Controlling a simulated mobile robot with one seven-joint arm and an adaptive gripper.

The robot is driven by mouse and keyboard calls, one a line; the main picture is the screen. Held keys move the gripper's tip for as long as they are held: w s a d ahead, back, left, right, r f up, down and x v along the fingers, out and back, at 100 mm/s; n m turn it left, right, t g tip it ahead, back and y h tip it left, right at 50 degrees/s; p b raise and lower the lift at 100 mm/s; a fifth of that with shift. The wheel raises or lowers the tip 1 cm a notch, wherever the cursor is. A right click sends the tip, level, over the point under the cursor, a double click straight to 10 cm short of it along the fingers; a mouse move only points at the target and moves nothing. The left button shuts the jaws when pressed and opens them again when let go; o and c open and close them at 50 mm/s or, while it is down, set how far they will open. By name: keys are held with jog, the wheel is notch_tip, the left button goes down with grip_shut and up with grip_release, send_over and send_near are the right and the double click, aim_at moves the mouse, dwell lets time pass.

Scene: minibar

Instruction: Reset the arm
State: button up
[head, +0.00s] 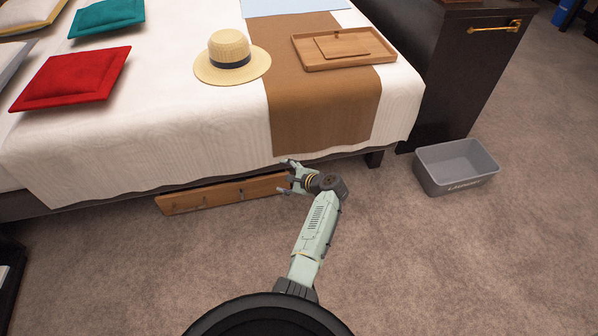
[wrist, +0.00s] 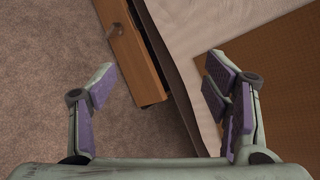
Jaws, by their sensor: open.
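My gripper (head: 287,177) is open and empty. In the head view it is in front of the bed's front edge, near the right end of a wooden board with hooks (head: 222,193) low beside the bed. In the wrist view my gripper (wrist: 160,85) has its two fingers wide apart. The wooden board (wrist: 133,55) shows between them, with one metal hook visible. The white bed cover (wrist: 190,60) and the brown runner (wrist: 280,70) lie to the right. My arm reaches forward from my base, bent at the wrist.
The bed (head: 180,120) holds a straw hat (head: 231,58), a wooden tray (head: 343,47) and a red cushion (head: 71,78). A grey bin (head: 455,167) stands on the carpet beside a dark cabinet (head: 450,75). The carpet (head: 430,260) at the right front is clear.

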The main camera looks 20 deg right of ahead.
jog(key=shift+s+d+r+n+g, duration=0.1)
jog(key=shift+s+r+n+g, duration=0.05)
jog(key=shift+r+n+g, duration=0.15)
dwell(0.4)
